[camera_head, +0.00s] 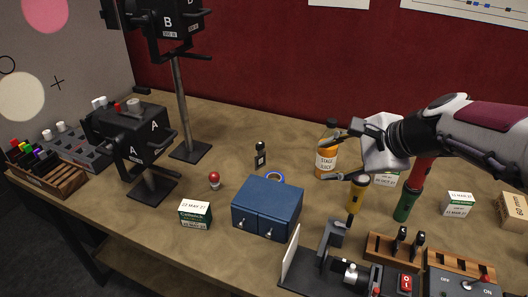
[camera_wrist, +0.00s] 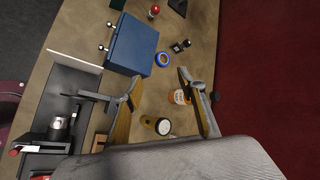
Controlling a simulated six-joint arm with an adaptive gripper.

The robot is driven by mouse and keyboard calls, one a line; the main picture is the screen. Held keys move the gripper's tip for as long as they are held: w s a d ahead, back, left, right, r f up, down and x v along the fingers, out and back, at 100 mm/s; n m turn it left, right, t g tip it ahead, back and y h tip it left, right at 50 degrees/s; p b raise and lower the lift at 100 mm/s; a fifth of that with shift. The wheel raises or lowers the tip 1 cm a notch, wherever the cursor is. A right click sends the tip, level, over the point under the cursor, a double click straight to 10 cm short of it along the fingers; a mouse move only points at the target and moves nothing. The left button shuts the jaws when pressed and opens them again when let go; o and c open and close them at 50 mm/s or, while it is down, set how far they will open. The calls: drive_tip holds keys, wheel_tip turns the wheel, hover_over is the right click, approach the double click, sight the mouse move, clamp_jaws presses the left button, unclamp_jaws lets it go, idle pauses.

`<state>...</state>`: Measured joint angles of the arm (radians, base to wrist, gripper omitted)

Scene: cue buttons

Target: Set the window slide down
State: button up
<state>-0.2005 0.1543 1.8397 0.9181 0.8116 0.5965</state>
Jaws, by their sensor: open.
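No piece is clearly recognisable as the window slide.
A blue two-door cabinet (camera_head: 267,205) stands mid-table. A yellow torch (camera_head: 355,195) and green torch (camera_head: 405,203) stand near my gripper. A white panel (camera_head: 290,254) rises from a black bench fixture in front. A switch box (camera_head: 462,284) is at front right.

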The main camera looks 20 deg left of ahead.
drive_tip(key=w+a+f+m+y, duration=0.2)
drive_tip(key=w+a+f+m, duration=0.35)
drive_tip(key=w+a, duration=0.45)
drive_tip(key=m+t+y, duration=0.1)
drive_tip(key=m+y, duration=0.1)
drive_tip(key=m, duration=0.4)
approach(262, 144)
drive_tip(key=x, duration=0.3)
drive_tip(key=shift+w, duration=0.25)
drive_tip(key=shift+x, duration=1.2)
drive_tip(key=shift+a+f, duration=0.1)
drive_tip(key=shift+a, duration=0.05)
drive_tip(key=shift+s+x, duration=0.2)
drive_tip(key=shift+x, duration=2.3)
